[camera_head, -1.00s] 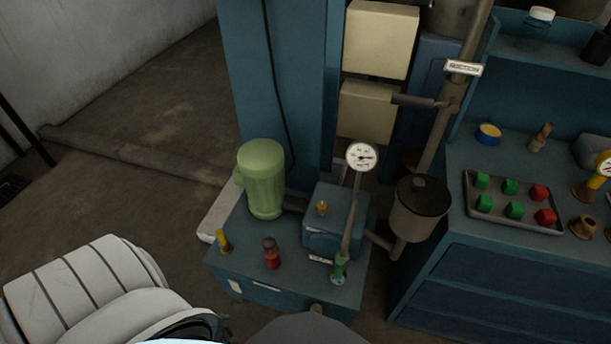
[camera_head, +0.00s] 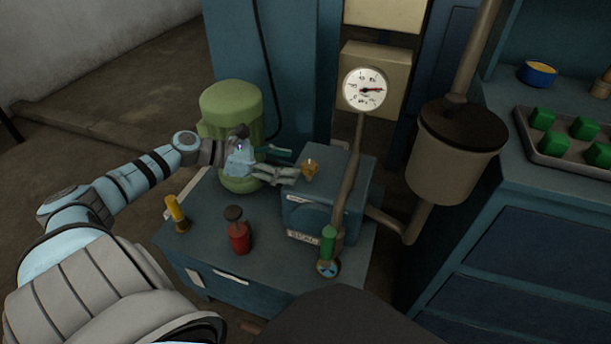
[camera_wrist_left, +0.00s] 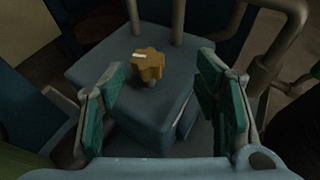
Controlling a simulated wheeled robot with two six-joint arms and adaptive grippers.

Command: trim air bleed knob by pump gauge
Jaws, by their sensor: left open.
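The air bleed knob (camera_head: 310,170) is a small brass lobed knob on top of the blue pump block (camera_head: 325,212). In the left wrist view the knob (camera_wrist_left: 148,65) has a pale mark on its top and stands ahead of and between the fingers, not touched. My left gripper (camera_head: 292,164) is open, just left of the knob in the head view; its green-padded fingers also show in the left wrist view (camera_wrist_left: 168,90). My right gripper is not in view.
A green motor (camera_head: 232,115) stands behind my left gripper. A yellow-handled valve (camera_head: 177,213), a red fitting (camera_head: 239,237) and a green-handled valve (camera_head: 328,245) stand on the skid. A grey pot (camera_head: 452,170) and a tray of cubes (camera_head: 541,155) are at right.

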